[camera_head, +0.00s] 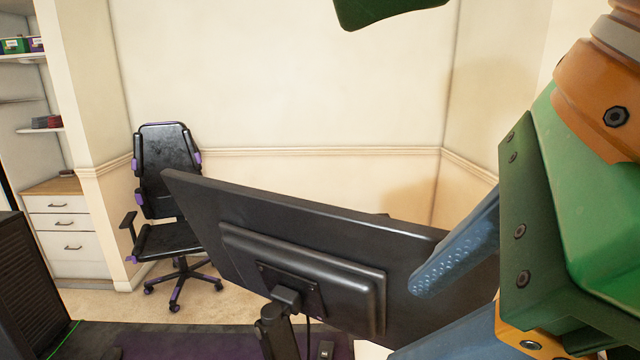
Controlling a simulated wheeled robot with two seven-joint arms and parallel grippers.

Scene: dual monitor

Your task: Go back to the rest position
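My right gripper (405,320) comes in from the right edge, with its green and orange wrist close to the camera. Its two blue fingers are spread apart, with nothing seen held between them. The upper finger lies in front of the lower right part of a black monitor (210,215), seen from behind. I cannot tell whether the finger touches it. The lower finger is partly cut off by the bottom edge. The monitor is tilted in view, on a stand arm (280,325). My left gripper is not in view.
A desk with a dark purple mat (190,345) runs along the bottom. A black computer case (30,290) stands at the left. Behind are an office chair (165,185), white drawers (65,225) and shelves. Open floor lies around the chair. A dark green piece hangs at the top.

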